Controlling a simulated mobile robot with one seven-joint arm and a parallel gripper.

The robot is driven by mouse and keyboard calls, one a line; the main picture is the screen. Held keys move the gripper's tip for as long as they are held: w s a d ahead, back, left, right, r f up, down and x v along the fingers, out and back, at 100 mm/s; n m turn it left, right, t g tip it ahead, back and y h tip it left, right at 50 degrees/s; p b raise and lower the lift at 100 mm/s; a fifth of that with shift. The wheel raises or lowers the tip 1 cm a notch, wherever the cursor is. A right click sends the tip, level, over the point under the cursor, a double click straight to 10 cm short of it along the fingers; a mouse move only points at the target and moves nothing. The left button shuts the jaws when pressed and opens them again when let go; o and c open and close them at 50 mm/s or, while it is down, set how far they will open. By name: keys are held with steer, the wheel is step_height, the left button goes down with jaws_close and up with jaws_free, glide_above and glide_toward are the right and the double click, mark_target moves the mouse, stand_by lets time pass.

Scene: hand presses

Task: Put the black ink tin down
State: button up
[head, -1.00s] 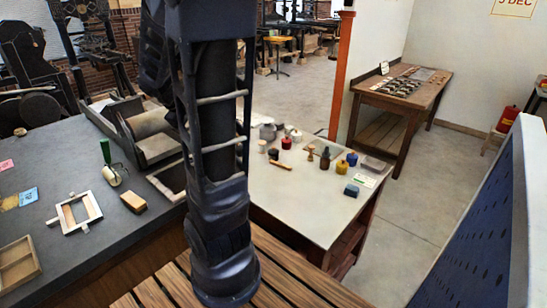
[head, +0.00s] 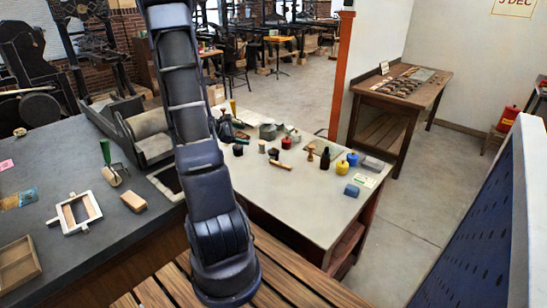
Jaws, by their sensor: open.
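A small black tin (head: 238,149) stands upright on the pale tabletop (head: 310,210), just right of my arm. A second small dark thing (head: 273,153) stands to its right; I cannot tell surely which is the black ink tin. My arm crosses the middle of the head view and hides much behind it. A dark shape that looks like my gripper (head: 227,129) shows partly past the arm's right edge, just beyond the black tin and apart from it. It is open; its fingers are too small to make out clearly.
A wooden handle (head: 280,165) lies in front. The tabletop's near part is clear.

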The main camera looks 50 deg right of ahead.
mark_target(272, 151)
steer(key=d+f+n, duration=0.2)
steer(key=d+f, duration=0.1)
steer(key=f, duration=0.1)
steer(key=d+f+n+h, duration=0.1)
steer(key=d+f+n, duration=0.1)
steer(key=d+f, duration=0.1)
steer(key=s+d+f+n+t, duration=0.1)
steer(key=d+f+n, duration=0.1)
steer(key=f, duration=0.4)
steer(key=shift+d+f, duration=0.1)
steer(key=shift+d, duration=0.55)
steer(key=shift+s+d+f+h, duration=0.15)
steer(key=shift+d+f+h, duration=0.15)
steer(key=shift+d, duration=0.1)
steer(key=x, duration=1)
steer(key=shift+r, duration=0.1)
steer(key=c, duration=1.3)
steer(key=shift+c, duration=0.2)
steer(key=shift+r, duration=0.15)
step_height(272, 151, up, 20)
